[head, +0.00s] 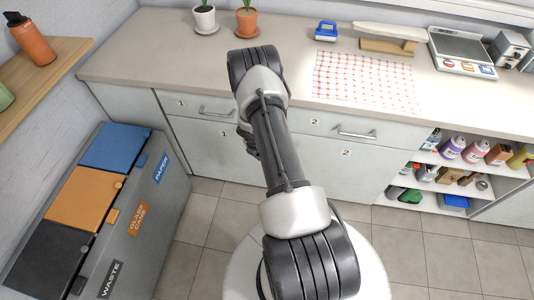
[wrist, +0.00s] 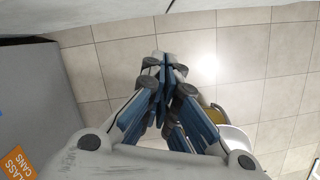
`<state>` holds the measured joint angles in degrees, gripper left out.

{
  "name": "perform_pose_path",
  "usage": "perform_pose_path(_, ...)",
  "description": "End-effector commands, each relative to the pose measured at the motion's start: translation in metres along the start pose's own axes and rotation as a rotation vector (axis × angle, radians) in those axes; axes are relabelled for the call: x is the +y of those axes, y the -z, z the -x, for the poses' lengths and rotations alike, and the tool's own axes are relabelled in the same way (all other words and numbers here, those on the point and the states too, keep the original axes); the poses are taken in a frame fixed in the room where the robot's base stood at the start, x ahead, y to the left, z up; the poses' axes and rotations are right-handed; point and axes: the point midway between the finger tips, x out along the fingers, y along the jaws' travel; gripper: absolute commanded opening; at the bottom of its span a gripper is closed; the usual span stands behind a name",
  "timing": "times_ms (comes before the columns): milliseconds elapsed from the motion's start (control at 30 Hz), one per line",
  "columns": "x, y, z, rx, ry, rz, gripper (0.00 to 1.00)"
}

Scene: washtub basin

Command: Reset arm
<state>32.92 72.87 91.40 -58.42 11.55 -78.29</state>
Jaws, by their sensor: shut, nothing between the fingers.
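My arm is raised and bent in the middle of the head view, in front of the counter. My gripper shows in the wrist view (wrist: 168,62), with its blue-padded fingers together and nothing between them. It points down over the tiled floor (wrist: 120,65). In the head view my gripper is mostly hidden behind my arm.
A grey recycling bin (head: 160,215) with blue, orange and black lids stands at the left. The counter (head: 150,55) holds two potted plants, a checked cloth (head: 362,80) and a scale (head: 462,48). Open shelves (head: 425,182) with bottles are at the right. Floor between is clear.

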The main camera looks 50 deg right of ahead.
Motion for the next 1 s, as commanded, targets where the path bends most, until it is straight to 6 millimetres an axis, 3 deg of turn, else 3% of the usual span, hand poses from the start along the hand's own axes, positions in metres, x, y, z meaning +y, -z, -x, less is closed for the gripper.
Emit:
perform_pose_path(33,0.001,-0.008,0.023,-0.008,-0.006,-0.003,0.00)
perform_pose_path(100,-0.001,-0.008,0.040,-0.008,-0.007,-0.004,0.00)
perform_pose_path(300,-0.005,-0.007,0.076,-0.007,-0.006,-0.004,0.00)
perform_pose_path(500,-0.006,-0.007,0.091,-0.006,-0.005,-0.004,0.00)
perform_pose_path(833,-0.004,-0.008,0.098,-0.012,-0.007,-0.016,0.00)
perform_pose_path(933,0.005,-0.016,0.124,-0.036,-0.017,-0.076,0.00)
perform_pose_path(1000,0.015,-0.023,0.156,-0.062,-0.030,-0.153,0.00)
